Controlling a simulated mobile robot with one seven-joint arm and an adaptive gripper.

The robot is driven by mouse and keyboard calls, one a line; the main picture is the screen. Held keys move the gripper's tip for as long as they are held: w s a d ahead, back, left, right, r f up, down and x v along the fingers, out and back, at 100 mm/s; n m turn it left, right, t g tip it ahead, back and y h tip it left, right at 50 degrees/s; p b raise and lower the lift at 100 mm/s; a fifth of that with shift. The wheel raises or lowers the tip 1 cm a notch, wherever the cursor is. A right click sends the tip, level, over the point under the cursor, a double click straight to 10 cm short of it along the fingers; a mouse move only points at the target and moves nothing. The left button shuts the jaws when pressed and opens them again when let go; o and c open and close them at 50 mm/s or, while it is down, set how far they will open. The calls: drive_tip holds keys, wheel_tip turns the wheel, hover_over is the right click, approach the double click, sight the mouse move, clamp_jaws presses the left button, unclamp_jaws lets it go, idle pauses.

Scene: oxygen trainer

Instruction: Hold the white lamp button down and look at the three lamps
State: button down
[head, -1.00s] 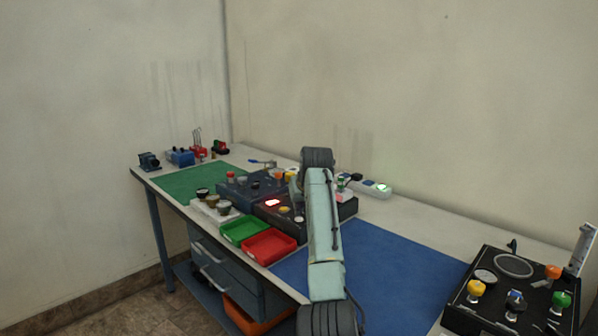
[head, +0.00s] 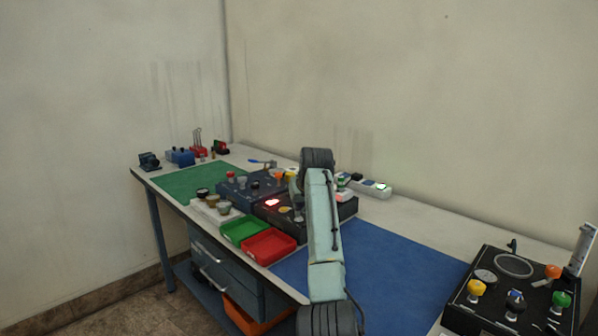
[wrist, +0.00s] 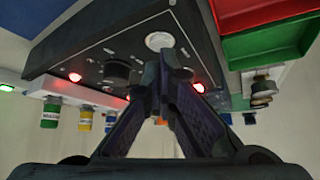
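The black panel box (head: 348,208) stands on the bench, partly hidden by my arm in the head view. It also shows from close up in the wrist view (wrist: 60,52). The white round button (wrist: 160,41) is on its top face. My gripper (wrist: 170,66) has its fingertips together at the button's near edge; I cannot tell whether the button is pressed. One red lamp (wrist: 75,77) glows, and another red glow (wrist: 198,87) shows beside the fingers. In the head view a red light (head: 272,203) is lit on the box. I cannot make out all three lamps.
A red tray (head: 268,246) and a green tray (head: 245,230) lie in front of the box. A blue mat (head: 395,265) is clear to its right. Another black panel (head: 530,312) with coloured knobs stands at the far right.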

drive_tip(key=shift+f, duration=0.65)
idle(1.0)
idle(0.9)
drive_tip(key=shift+r+p, duration=0.7)
drive_tip(key=shift+r, duration=2.85)
